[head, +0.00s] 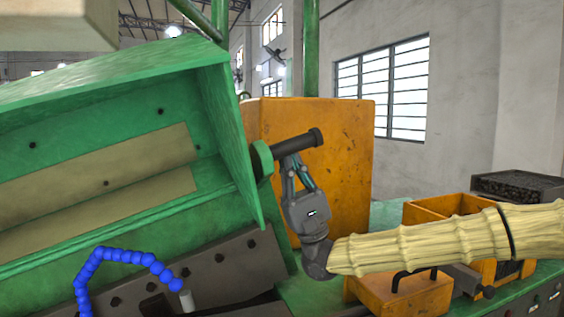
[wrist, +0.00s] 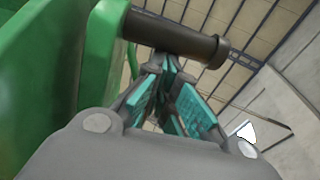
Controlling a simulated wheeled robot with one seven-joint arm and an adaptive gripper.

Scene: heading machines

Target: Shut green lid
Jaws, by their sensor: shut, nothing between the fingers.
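The green lid (head: 236,140) is a large box-like hood filling the left of the head view. It stands tilted, with its open inside facing me. A dark round handle bar (head: 297,144) sticks out from its right side; the bar also shows in the wrist view (wrist: 180,41), beside the green side of the lid (wrist: 106,40). My gripper (head: 293,162) is below the bar with its fingers pointing up. The fingertips (wrist: 165,62) are together and empty, close under the bar; I cannot tell whether they touch it.
An orange cabinet (head: 345,150) stands behind my gripper. Orange boxes (head: 410,295) sit on the green bench at the lower right. A blue segmented hose (head: 125,257) rises at the lower left. A wooden-looking block (head: 60,25) hangs into the upper left.

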